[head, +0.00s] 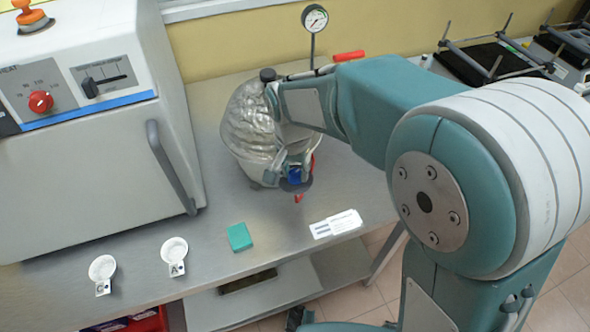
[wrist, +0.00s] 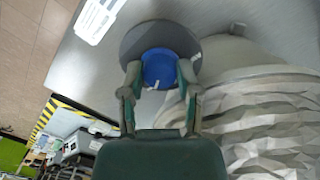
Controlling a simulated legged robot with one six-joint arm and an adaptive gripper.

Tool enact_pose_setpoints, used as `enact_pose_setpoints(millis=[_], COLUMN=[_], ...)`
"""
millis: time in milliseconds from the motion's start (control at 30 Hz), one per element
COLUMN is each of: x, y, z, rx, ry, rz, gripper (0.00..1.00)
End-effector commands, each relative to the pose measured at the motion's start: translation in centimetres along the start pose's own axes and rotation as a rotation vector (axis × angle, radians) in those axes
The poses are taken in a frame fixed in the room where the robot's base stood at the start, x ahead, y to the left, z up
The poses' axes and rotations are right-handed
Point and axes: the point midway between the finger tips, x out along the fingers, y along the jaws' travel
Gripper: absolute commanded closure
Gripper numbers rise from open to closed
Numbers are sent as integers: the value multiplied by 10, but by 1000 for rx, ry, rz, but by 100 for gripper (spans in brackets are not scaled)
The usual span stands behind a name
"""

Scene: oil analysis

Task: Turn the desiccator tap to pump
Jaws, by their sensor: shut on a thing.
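The desiccator (head: 243,120) is a pale, faceted-looking vessel on the steel bench, partly hidden by my arm. It fills the right side of the wrist view (wrist: 265,125). Its tap has a blue knob (head: 295,174) in front of a dark grey disc. In the wrist view the blue knob (wrist: 158,67) sits between my fingers, and the grey disc (wrist: 190,42) is behind it. My gripper (wrist: 160,78) is shut on the blue knob. In the head view my gripper (head: 289,172) is at the desiccator's front. The tap's position labels are not readable.
A white oven (head: 90,170) stands at left. Two white dishes (head: 174,251), a green block (head: 239,237) and a white label card (head: 337,224) lie on the front bench. A pressure gauge (head: 315,18) and a red handle (head: 349,56) are behind the desiccator.

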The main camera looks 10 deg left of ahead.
Motion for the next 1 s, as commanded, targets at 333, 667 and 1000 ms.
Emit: enact_pose_setpoints(millis=[333,667,1000], x=[-2,-1,-18], y=[-2,-1,-1], z=[-1,-1,-1], rx=[11,10,10], ry=[5,3,4], rz=[-8,-5,-6], gripper=[100,43,43])
